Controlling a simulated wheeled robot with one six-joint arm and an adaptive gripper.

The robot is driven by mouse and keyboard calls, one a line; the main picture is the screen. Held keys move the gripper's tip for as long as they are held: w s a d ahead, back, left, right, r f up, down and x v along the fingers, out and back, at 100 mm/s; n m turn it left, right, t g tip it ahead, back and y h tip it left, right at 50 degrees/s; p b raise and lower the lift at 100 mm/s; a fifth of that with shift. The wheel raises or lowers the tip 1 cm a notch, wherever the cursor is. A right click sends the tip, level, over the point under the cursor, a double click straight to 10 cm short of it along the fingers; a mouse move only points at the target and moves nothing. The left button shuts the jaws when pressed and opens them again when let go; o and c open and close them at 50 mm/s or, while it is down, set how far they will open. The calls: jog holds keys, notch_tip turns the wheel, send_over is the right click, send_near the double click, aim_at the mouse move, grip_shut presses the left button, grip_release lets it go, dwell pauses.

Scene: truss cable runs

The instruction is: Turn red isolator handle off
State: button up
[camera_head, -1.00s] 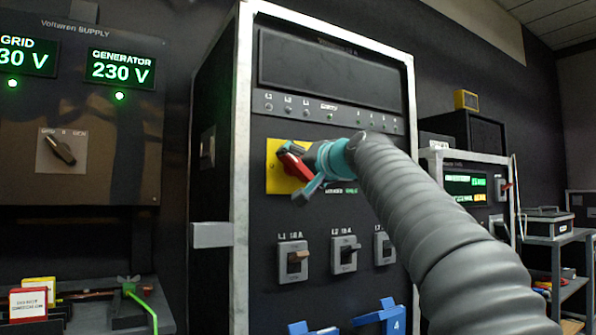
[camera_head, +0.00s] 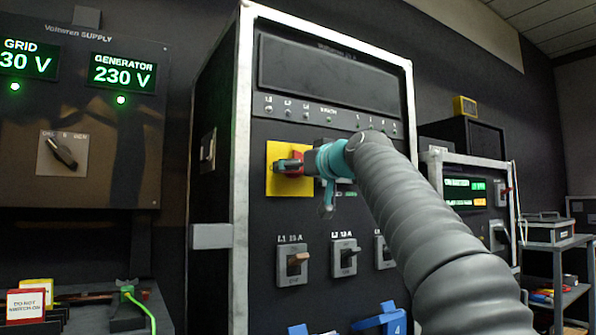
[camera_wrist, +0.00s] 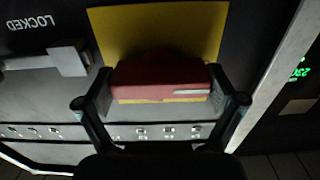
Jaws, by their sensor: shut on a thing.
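The red isolator handle (camera_wrist: 160,78) sits on a yellow plate (camera_head: 275,181) on the front of the dark cabinet. In the wrist view the handle lies between my two fingers, one at each end of it, and the yellow plate (camera_wrist: 120,35) shows behind. My gripper (camera_head: 290,164) is shut on the handle at the plate. In the head view my gripper and wrist cover much of the handle, and only a red part (camera_head: 297,158) shows. The handle's exact angle is hard to read there.
Below the plate are several grey breaker switches (camera_head: 293,260). Blue brackets (camera_head: 380,318) are at the cabinet's lower front. A supply panel (camera_head: 80,120) with a rotary switch stands at the left. A grey latch and the word LOCKED (camera_wrist: 36,22) show beside the plate in the wrist view.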

dwell(0.5)
jog(key=o, duration=0.8)
jog(key=v, duration=1.2)
